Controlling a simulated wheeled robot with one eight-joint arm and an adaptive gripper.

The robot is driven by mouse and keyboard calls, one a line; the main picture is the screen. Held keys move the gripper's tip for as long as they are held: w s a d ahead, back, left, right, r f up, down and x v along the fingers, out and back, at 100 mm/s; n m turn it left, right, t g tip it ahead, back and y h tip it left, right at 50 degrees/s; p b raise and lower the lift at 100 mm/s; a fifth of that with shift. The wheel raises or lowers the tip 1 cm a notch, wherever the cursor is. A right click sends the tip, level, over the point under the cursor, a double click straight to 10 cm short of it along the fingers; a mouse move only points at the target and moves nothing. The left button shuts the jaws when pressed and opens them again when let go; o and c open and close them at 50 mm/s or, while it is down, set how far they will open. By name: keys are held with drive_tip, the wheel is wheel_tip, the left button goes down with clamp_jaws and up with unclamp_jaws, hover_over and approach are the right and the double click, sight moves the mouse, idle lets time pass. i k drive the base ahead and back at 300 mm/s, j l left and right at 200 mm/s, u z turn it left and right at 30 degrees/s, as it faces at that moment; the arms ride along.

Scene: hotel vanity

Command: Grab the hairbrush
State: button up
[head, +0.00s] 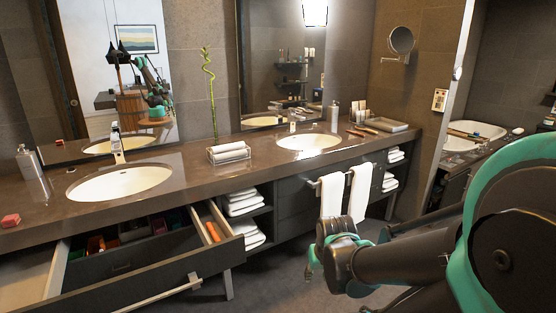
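I cannot make out the hairbrush for certain. A small brown, elongated item (362,133) lies on the counter right of the right sink; it is too small to tell whether it is a brush. An orange item (212,231) lies in the open drawer, also unclear. My arm reaches in from the right, in front of the vanity. My gripper (314,262) seems to be at its left end, over the floor and apart from the counter and drawers. Its fingers are mostly hidden, so its opening does not show.
The dark vanity counter (210,163) holds two sinks, a towel tray (229,154), soap dispensers and a flat tray (381,124). Two white towels (360,190) hang from a rail. Floor shows between the drawers and my arm.

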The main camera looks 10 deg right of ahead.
sight(360, 127)
drive_tip(key=i+l, duration=0.4)
drive_tip(key=l, duration=0.15)
drive_tip(key=i+l, duration=0.35)
drive_tip(key=l, duration=0.15)
drive_tip(key=i+l, duration=0.4)
drive_tip(key=l, duration=0.15)
drive_tip(key=i+l, duration=0.35)
drive_tip(key=l, duration=0.15)
